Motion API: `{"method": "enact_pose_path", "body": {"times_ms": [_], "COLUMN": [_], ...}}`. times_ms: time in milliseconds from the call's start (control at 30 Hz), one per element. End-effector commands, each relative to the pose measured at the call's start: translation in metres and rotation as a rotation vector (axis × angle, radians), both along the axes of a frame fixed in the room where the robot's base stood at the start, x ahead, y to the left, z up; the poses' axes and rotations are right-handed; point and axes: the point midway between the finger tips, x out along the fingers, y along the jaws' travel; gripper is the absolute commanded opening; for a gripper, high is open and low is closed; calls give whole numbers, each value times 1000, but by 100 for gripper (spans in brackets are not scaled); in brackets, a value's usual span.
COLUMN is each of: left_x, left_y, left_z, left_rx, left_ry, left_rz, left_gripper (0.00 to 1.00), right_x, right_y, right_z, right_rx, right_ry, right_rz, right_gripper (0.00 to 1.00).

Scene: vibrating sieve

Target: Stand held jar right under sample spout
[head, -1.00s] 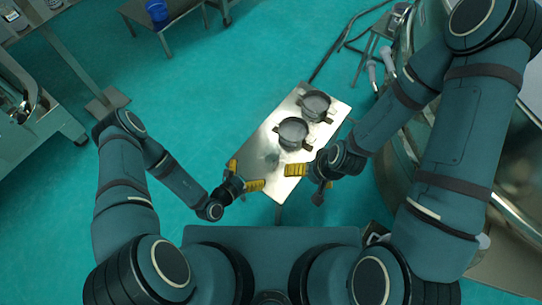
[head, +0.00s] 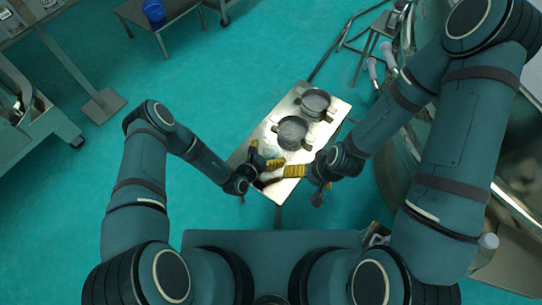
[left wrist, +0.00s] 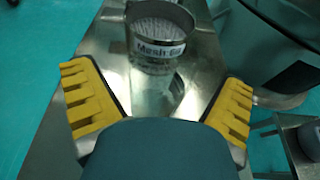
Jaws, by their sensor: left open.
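My left gripper (head: 268,164) is open over the near left part of a small steel table (head: 248,178). In the left wrist view its two yellow-padded fingers (left wrist: 160,108) stand wide apart with no jar clearly seen between them. A clear shape in front of them may be only a reflection in the steel. My right gripper (head: 310,176) is beside the left one, over the table's near right edge. One yellow finger shows well, but its opening and any jar in it are unclear. I cannot make out a sample spout.
Two round sieves stand on the table, a nearer one (head: 292,132) and a farther one (head: 315,102). A sieve labelled Mesh (left wrist: 158,35) is ahead in the left wrist view. A large steel machine (head: 515,150) fills the right side.

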Motion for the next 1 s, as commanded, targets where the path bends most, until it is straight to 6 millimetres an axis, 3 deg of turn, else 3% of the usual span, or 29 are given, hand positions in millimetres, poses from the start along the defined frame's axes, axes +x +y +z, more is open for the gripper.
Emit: {"method": "enact_pose_path", "body": {"times_ms": [333,367,500,567,867,1000], "left_x": [8,8,8,8,8,8], "left_y": [-6,-6,-5,-5,-5,-5], "left_z": [-2,-2,-2,-2,-2,9], "left_rx": [0,0,0,0,0,-1], "left_ry": [0,0,0,0,0,-1], "left_rz": [0,0,0,0,0,0], "left_gripper": [98,91,42,24,19,19], "right_x": [1,1,1,1,1,0], "right_y": [0,0,0,0,0,0], "right_z": [-2,-2,-2,-2,-2,2], "right_rx": [0,0,0,0,0,0], "right_ry": [-2,-2,-2,-2,-2,0], "right_rz": [-1,-1,-1,-1,-1,0], "right_gripper": [100,100,100,100,100,100]}}
